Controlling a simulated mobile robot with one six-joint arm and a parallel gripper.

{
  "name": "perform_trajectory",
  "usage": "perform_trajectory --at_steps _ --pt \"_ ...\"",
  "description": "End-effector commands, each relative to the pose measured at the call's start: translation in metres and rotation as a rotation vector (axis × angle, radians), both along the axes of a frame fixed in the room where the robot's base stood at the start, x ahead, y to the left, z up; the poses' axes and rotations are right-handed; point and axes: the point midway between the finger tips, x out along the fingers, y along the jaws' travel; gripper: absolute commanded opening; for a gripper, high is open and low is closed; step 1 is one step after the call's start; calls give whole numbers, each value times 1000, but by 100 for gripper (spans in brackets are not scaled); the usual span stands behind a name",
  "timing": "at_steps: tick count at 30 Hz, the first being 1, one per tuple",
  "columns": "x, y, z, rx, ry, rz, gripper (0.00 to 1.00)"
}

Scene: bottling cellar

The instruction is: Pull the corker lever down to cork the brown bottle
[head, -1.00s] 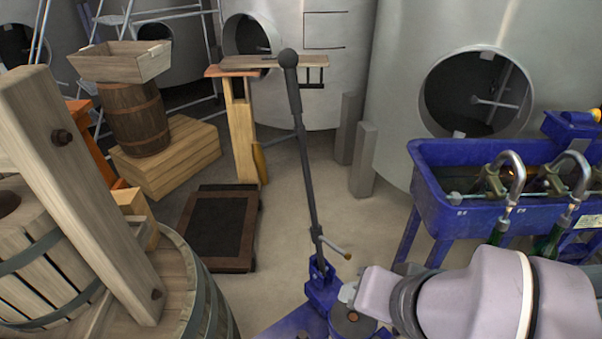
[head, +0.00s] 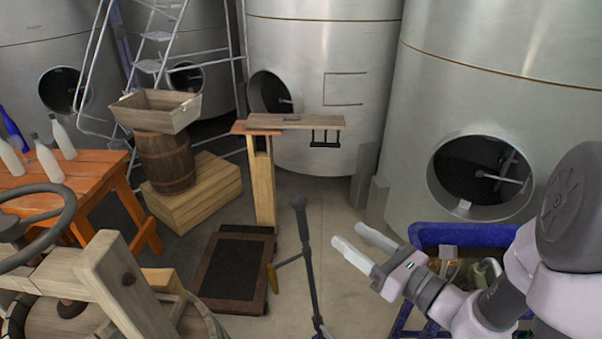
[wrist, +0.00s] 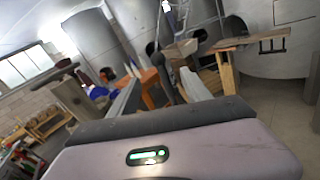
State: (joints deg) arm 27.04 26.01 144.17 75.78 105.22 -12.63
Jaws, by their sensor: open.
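The corker lever (head: 309,265) is a dark, nearly upright shaft with a rounded black knob on top, at the bottom middle of the head view. A thin rod with a yellow-brown grip (head: 271,279) shows just left of it. My gripper (head: 350,236) is open and empty, right of the knob in the head view, its two pale fingers pointing left. In the wrist view, a dark rod that looks like the lever (wrist: 166,80) shows between the fingers, apart from them. The corker's base and the brown bottle are out of view.
A blue trough (head: 420,232) stands right, partly behind my arm. A wooden press (head: 120,285) with a handwheel is near left. An orange table (head: 90,178) holds several bottles. A dark-topped platform (head: 235,270) lies behind the lever. Steel tanks (head: 320,80) line the back.

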Motion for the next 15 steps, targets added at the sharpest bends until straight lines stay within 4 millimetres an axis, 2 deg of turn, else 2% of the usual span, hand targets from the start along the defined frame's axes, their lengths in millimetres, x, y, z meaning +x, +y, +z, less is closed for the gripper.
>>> perform_trajectory --at_steps 9,15 --pt "62 67 0 -5 -1 14 56" --pt "97 101 -1 -5 -1 13 56"
